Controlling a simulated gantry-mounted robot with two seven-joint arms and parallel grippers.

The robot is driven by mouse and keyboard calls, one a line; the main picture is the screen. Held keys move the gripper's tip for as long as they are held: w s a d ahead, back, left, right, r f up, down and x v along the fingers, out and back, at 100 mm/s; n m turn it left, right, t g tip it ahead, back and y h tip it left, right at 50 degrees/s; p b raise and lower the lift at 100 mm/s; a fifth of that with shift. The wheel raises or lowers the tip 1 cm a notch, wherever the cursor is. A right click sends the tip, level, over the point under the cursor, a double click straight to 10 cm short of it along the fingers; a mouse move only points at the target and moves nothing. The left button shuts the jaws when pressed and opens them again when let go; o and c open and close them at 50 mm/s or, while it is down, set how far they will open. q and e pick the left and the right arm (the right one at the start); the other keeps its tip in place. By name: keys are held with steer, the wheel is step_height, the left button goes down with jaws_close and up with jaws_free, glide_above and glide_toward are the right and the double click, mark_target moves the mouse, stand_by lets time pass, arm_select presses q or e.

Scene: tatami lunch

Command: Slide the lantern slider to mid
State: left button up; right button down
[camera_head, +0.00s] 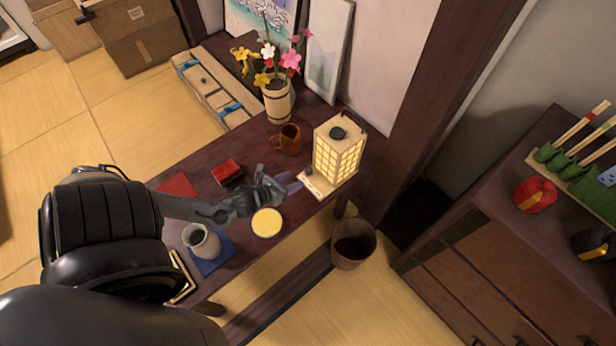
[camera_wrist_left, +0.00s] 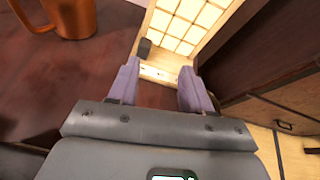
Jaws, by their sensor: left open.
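The lantern (camera_head: 340,152) is a lit, paper-paneled box with a wooden frame, standing at the right end of the dark table. Its light wooden base (camera_head: 318,189) sticks out in front, and a small dark slider knob (camera_head: 308,170) sits at the base's left end. In the left wrist view, the knob (camera_wrist_left: 145,48) is just beyond the left fingertip, and the base strip (camera_wrist_left: 160,72) shows between the fingers. My left gripper (camera_head: 289,183) is open and empty, its purple-grey fingers close to the base. Contact with the knob cannot be told. My right gripper is not in view.
An orange-brown mug (camera_head: 287,139) and a flower vase (camera_head: 278,104) stand behind the gripper. A red box (camera_head: 227,172), a yellow-topped round dish (camera_head: 266,222) and a grey jug (camera_head: 201,242) are on the table around my left arm. A bin (camera_head: 353,244) stands below.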

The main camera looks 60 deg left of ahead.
mark_target(308, 169)
arm_select(q)
steer(key=shift+s+a+f+m+b, duration=0.1)
steer(key=shift+a+f+m+b, duration=0.1)
steer(key=shift+a+f+m, duration=0.3)
steer(key=shift+s+a+f+m+b, duration=0.1)
steer(key=shift+a+f+m+b, duration=0.15)
steer(key=shift+a+m, duration=0.3)
steer(key=shift+w+a+f, duration=0.15)
steer(key=b+x, duration=0.5)
steer(key=x, duration=0.4)
steer(key=shift+w+f+b, duration=0.1)
steer(key=shift+w+b, duration=0.35)
steer(key=shift+w, duration=0.3)
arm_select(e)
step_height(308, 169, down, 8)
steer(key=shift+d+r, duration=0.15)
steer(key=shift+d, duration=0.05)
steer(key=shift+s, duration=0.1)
arm_select(q)
jaws_close()
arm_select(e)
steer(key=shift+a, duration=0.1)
